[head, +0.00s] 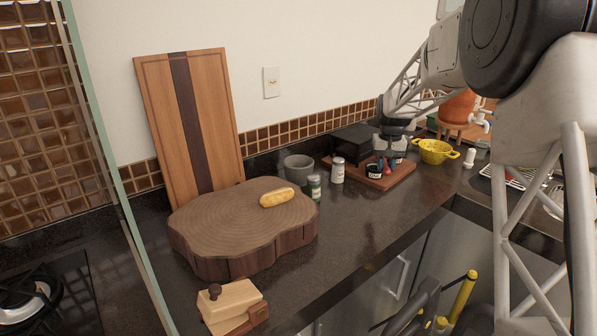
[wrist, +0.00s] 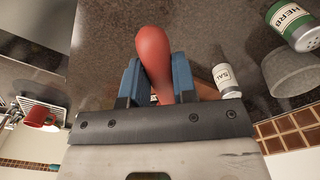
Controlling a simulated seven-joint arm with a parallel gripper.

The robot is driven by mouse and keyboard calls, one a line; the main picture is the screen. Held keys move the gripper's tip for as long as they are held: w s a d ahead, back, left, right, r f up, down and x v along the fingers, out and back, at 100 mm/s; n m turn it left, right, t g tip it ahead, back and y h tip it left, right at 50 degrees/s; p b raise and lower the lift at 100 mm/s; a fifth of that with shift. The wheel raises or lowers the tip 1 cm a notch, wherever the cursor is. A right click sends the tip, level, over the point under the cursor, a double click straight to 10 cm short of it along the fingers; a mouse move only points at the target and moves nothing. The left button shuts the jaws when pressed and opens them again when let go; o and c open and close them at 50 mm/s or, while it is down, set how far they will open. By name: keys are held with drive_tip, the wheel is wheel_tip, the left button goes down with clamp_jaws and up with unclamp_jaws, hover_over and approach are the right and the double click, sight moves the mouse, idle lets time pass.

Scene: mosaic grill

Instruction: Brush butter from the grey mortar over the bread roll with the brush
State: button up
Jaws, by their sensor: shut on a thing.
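The bread roll (head: 278,197) lies on the thick round-edged wooden block (head: 220,230) in the head view. The grey mortar (head: 298,169) stands on the counter behind the block's right side; it also shows at the right of the wrist view (wrist: 293,72). Its inside is too dark to read. My gripper (head: 386,163) is to the right of both, low over the wooden tray. In the wrist view its blue fingers (wrist: 157,80) are shut on the red handle of the brush (wrist: 153,50). The brush's bristles are hidden.
A green-labelled herb shaker (head: 314,187) and a salt shaker (head: 338,170) stand between the block and the wooden tray (head: 385,180). A yellow colander (head: 436,151) stands right.

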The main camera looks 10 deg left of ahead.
drive_tip(key=d, duration=0.7)
drive_tip(key=w+a+r+m+y, duration=0.1)
drive_tip(key=w+a+m+y, duration=0.2)
drive_tip(key=a+y, duration=0.3)
drive_tip(key=w+a+r+m+g+y, duration=0.1)
drive_tip(key=w+a+m+y, duration=0.2)
drive_tip(key=a, duration=1.3)
drive_tip(key=w+a+r+m+g+y, duration=0.1)
drive_tip(key=w+a+m+y, duration=0.2)
drive_tip(key=w+a+y, duration=0.3)
drive_tip(key=a+y, duration=0.3)
drive_tip(key=a, duration=0.2)
drive_tip(key=shift+a+r+m, duration=0.15)
drive_tip(key=shift+a+m, duration=0.2)
drive_tip(key=shift+m, duration=0.05)
